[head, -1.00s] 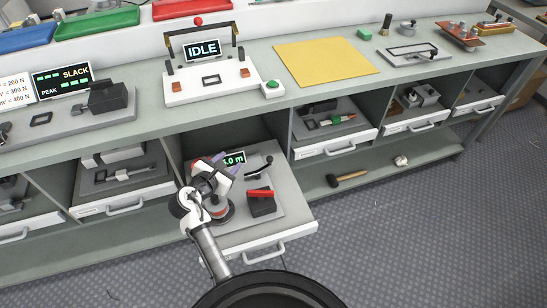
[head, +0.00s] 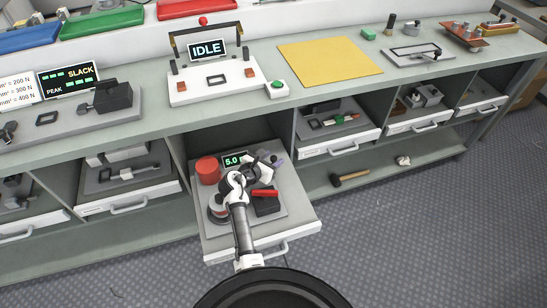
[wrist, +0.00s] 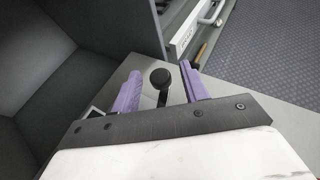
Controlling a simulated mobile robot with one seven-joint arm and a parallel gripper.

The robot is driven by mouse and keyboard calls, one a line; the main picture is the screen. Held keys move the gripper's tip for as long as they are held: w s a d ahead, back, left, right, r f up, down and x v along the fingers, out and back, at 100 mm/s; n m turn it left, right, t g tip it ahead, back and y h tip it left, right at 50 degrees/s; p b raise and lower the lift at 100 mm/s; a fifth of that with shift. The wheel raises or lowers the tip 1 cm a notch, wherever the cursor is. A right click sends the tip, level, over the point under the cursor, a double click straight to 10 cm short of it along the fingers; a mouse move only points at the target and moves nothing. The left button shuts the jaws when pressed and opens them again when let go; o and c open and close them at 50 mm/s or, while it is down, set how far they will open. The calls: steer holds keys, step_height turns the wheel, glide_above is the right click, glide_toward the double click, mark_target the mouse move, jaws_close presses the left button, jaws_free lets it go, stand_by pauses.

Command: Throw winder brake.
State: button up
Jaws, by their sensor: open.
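The winder sits on a grey plate in the pulled-out drawer. It shows a red spool (head: 208,170), a green-lit length display (head: 234,160), a round grey-and-red part (head: 218,210) and a black block (head: 267,207) with a red lever (head: 265,192). A lever with a black ball knob (wrist: 160,78) stands at the far right of the plate. I cannot tell for certain which lever is the brake. My gripper (head: 272,159) is open over that far right corner. In the wrist view, its purple fingers (wrist: 160,88) stand either side of the knob, apart from it; the arm hides the plate's middle.
The open drawer (head: 262,245) juts out from the bench (head: 150,125). Closed drawers flank it. An "IDLE" panel (head: 207,50) and a yellow sheet (head: 330,60) are on the bench top. A hammer (head: 350,180) lies on the low shelf at right.

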steer(key=shift+w+d+f, duration=0.25)
steer(key=shift+w+d, duration=0.1)
steer(key=shift+w, duration=0.15)
jaws_close()
